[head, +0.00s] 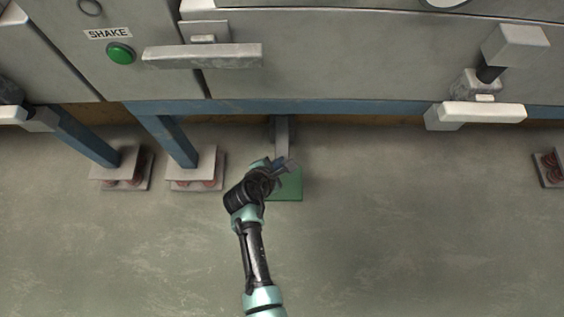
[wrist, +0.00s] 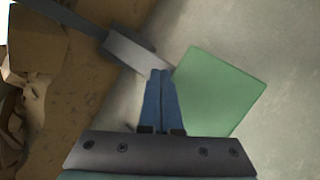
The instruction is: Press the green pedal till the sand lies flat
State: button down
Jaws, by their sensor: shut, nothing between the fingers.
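The green pedal (head: 289,185) is a flat green plate low over the floor, below the machine's blue frame. A grey lever bar (head: 282,133) runs back from it under the machine. In the wrist view the pedal (wrist: 218,90) lies to the right of my fingers and its grey bar (wrist: 137,54) ends beside it. My gripper (head: 287,163) is over the pedal's left and rear part in the head view. In the wrist view its blue fingers (wrist: 159,85) are together and empty, with tips near the pedal's edge. I cannot tell whether they touch it. No sand can be made out.
The grey machine (head: 330,60) with a blue beam (head: 350,107) stands behind the pedal. A green button (head: 121,53) under a SHAKE label is at upper left. Blue legs (head: 168,140) stand on spring feet (head: 196,172) left of the pedal. The floor (head: 420,230) at front right is clear.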

jog(key=shift+s+f+b, duration=0.2)
jog(key=shift+f+b, duration=0.65)
jog(key=shift+f, duration=0.45)
jog(key=shift+s+f+b, duration=0.2)
jog(key=shift+f+b, duration=0.65)
jog(key=shift+f, duration=0.45)
dwell(1.2)
jog(key=shift+r, duration=0.15)
dwell(0.3)
notch_tip(320, 180, up, 5)
jog(key=p, duration=0.5)
jog(key=shift+w+r+p, duration=0.1)
jog(key=shift+r+p, duration=0.25)
jog(key=shift+p, duration=0.3)
jog(key=shift+w+r, duration=0.2)
notch_tip(320, 180, up, 5)
jog(key=p, duration=0.5)
jog(key=shift+w, duration=0.15)
dwell(0.4)
